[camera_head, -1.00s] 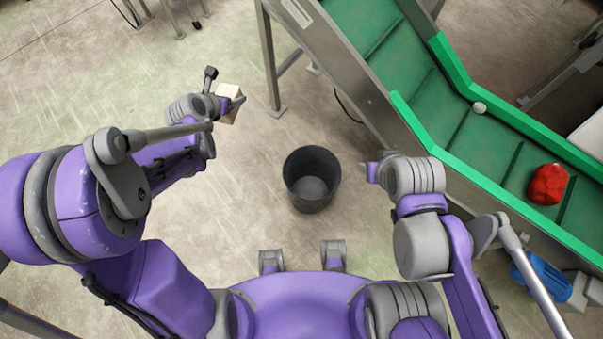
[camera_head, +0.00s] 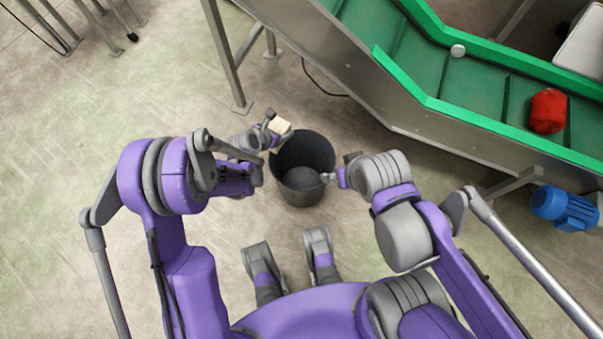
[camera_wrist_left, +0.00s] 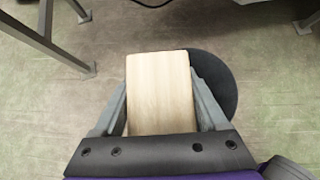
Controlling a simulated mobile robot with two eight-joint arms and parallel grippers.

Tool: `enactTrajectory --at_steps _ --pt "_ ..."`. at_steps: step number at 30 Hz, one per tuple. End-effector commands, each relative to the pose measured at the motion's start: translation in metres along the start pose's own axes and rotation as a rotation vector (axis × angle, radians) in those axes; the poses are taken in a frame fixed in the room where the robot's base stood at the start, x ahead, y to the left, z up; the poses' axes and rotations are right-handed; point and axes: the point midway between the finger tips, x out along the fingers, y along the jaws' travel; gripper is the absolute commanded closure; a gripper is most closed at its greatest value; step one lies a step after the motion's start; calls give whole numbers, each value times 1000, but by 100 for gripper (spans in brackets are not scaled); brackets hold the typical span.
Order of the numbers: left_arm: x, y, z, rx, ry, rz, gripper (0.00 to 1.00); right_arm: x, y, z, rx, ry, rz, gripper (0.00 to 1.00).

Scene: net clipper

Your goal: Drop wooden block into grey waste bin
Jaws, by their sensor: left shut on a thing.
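The light wooden block (camera_head: 280,125) is in my left gripper (camera_head: 276,134), at the upper left rim of the grey waste bin (camera_head: 318,147) in the head view. In the left wrist view the block (camera_wrist_left: 160,92) fills the space between both fingers, and the left gripper (camera_wrist_left: 160,105) is shut on it. The dark bin (camera_wrist_left: 222,75) shows partly behind the right finger there, so the block is beside most of the opening. The bin looks empty inside. My right gripper (camera_head: 330,178) is at the bin's right side; its fingers are too small to judge.
A green conveyor (camera_head: 470,82) with metal sides runs along the upper right, close behind the bin. A red object (camera_head: 547,111) and a small whitish one (camera_head: 458,50) lie on it. A blue motor (camera_head: 565,207) is at the right.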

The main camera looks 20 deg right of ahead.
Motion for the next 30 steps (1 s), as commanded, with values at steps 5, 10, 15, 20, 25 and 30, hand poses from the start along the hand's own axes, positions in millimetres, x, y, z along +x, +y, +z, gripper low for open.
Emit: enactTrajectory --at_steps 5,10,15,20,25,30 --pt "61 -43 -26 61 -5 -65 90 35 0 12 0 -13 0 0" --pt "80 -60 -33 88 -9 -90 90 44 0 15 0 -16 0 0" --pt "86 -63 -38 91 -10 -93 90 48 0 16 0 -17 0 0" --pt "96 -62 -48 91 -9 -93 90 57 0 19 0 -20 0 0" --pt "111 -62 -62 90 -9 -92 90 70 0 22 0 -24 0 0" --pt "122 -62 -73 90 -10 -92 90 78 0 24 0 -27 0 0"
